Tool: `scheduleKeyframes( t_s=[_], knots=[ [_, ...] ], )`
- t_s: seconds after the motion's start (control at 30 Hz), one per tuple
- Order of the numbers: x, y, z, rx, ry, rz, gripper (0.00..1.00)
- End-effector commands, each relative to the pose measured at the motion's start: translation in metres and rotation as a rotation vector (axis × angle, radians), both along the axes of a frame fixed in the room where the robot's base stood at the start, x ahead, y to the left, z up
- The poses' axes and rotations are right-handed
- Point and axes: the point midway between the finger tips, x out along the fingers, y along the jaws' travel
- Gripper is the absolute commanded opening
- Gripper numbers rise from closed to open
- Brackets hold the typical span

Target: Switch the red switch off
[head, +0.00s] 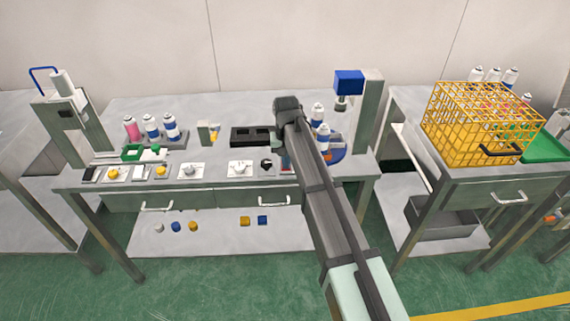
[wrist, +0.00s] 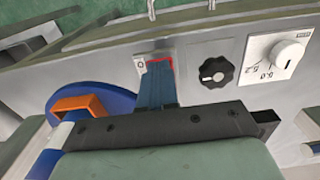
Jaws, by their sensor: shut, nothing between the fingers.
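The red switch (wrist: 164,60) sits on a small pale plate (wrist: 139,66) marked "0" on the front panel in the wrist view. Only a thin red edge of it shows. My gripper (wrist: 157,68) is shut and empty. Its blue-grey fingers lie over the switch and hide most of it, so I cannot tell its position or whether the fingers touch it. In the head view my arm reaches over the right part of the middle bench, with its end (head: 287,152) at the front edge. The switch is mostly hidden there.
A black knob (wrist: 216,72) and a white dial (wrist: 283,54) are beside the switch. A blue disc (wrist: 92,102) with an orange holder (wrist: 78,104) is on its other side. The crimping column (head: 363,115) stands behind right. A yellow wire crate (head: 466,118) is on the right bench.

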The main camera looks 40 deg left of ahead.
Motion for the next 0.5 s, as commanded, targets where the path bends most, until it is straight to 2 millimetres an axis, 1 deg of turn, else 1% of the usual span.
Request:
scheduleKeyframes(
  t_s=[0.3,0.5],
  knots=[
    [0.0003,0.0003,-0.0055,0.001,-0.001,0.000,0.00],
    [0.0006,0.0006,-0.0058,0.001,-0.001,0.000,0.00]
  ],
)
